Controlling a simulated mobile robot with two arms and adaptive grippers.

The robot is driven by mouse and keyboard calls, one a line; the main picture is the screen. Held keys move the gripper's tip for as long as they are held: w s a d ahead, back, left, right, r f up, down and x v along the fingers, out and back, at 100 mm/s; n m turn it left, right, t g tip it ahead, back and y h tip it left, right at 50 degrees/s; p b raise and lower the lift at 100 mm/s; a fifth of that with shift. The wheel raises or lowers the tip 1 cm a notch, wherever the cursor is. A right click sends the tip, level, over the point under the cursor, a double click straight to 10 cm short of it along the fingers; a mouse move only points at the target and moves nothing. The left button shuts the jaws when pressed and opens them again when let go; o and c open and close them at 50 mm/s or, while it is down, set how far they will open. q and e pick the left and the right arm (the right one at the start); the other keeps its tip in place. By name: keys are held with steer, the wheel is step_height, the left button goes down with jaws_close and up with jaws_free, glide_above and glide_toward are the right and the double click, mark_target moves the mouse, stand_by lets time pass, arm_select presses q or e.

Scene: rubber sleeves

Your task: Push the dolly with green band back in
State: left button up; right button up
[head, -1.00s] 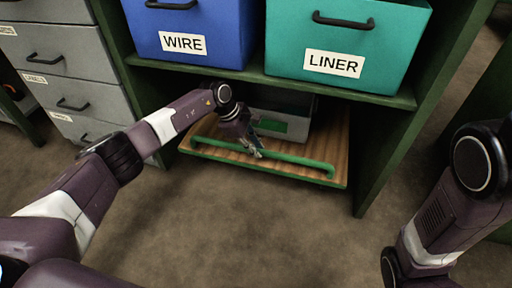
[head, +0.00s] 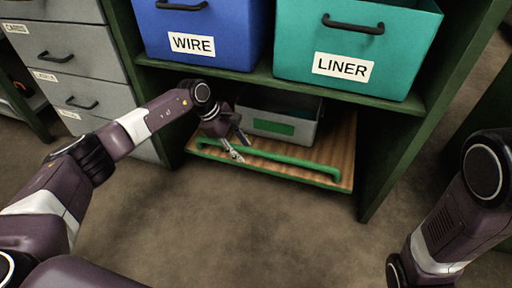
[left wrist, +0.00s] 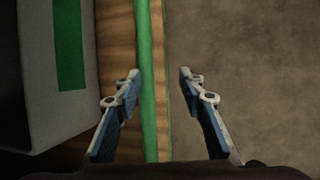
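The dolly (head: 342,150) is a wooden board low under the shelf, its front part sticking out. A green bar handle (head: 290,161) runs along its front edge. A grey bin (head: 306,130) with a green band (head: 273,127) stands on the board. My left gripper (head: 239,149) is at the left half of the handle. In the left wrist view, the open fingers (left wrist: 158,78) sit on either side of the green bar (left wrist: 150,110), with gaps showing. My right arm shows at the right, but its gripper is out of view.
A blue WIRE bin (head: 207,22) and a teal LINER bin (head: 300,50) stand on the green shelf (head: 250,76) above. Shelf posts flank the dolly's bay. Grey drawers (head: 75,62) stand at the left. The floor (head: 250,235) in front is clear.

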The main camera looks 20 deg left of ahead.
arm_select(q)
steer(key=a, duration=0.1)
steer(key=s+a, duration=0.1)
steer(key=a, duration=0.1)
steer(key=s+a, duration=0.1)
steer(key=a, duration=0.1)
steer(key=shift+s+f, duration=0.1)
steer(key=shift+f, duration=0.15)
steer(key=shift+d, duration=0.1)
